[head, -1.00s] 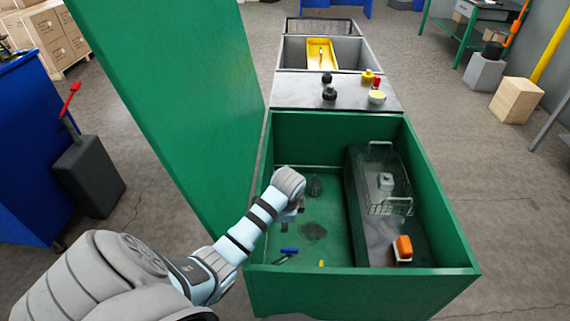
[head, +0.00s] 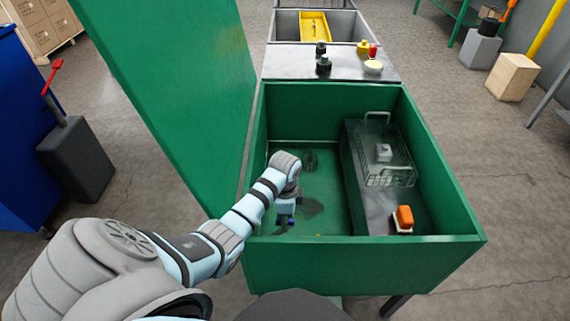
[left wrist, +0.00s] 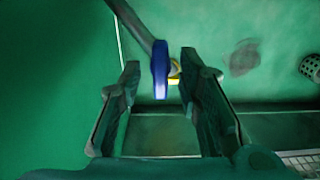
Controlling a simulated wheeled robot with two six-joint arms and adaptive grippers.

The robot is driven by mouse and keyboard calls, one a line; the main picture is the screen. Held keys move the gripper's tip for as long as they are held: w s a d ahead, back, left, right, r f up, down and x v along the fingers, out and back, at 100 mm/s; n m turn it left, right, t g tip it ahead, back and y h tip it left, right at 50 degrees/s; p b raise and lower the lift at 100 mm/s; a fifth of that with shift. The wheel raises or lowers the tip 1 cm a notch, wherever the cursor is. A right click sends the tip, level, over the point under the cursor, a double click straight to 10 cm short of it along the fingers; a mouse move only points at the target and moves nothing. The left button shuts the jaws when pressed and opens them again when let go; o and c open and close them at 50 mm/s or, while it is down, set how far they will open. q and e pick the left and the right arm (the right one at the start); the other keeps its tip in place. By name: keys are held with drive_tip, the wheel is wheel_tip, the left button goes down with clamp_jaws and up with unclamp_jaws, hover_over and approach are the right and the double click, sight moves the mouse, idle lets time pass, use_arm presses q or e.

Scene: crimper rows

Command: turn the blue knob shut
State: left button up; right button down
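The blue knob (left wrist: 160,70) is a lever-like handle at the end of a dark pipe, low inside the green open-topped tank (head: 365,254). In the left wrist view it lies between the tips of my two fingers, with visible gaps at both sides. I cannot tell how deep between them it sits. A small yellow part (left wrist: 174,80) shows just beside it. My left gripper (head: 286,215) points down into the tank and hides most of the knob in the head view. It is open and holds nothing. My right gripper is not in view.
A grey ledge in the tank carries a wire basket (head: 388,178) and an orange-topped block (head: 404,218). A dark strainer (head: 310,160) and a dark stain lie on the floor. A tall green panel (head: 180,90) stands left of my arm. Knobs sit on the grey panel (head: 283,66) behind.

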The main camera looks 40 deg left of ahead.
use_arm(q)
clamp_jaws()
drive_tip(key=m+p, duration=0.2)
drive_tip(key=p, duration=0.1)
drive_tip(key=shift+r+m, duration=0.2)
drive_tip(key=shift+m, duration=0.2)
drive_tip(key=m+p, duration=0.2)
drive_tip(key=m, duration=0.1)
drive_tip(key=shift+m, duration=0.3)
drive_tip(key=m+p, duration=0.2)
drive_tip(key=m, duration=0.3)
drive_tip(key=shift+f, duration=0.1)
drive_tip(key=m+p, duration=0.1)
drive_tip(key=m, duration=0.5)
drive_tip(key=shift+m, duration=0.4)
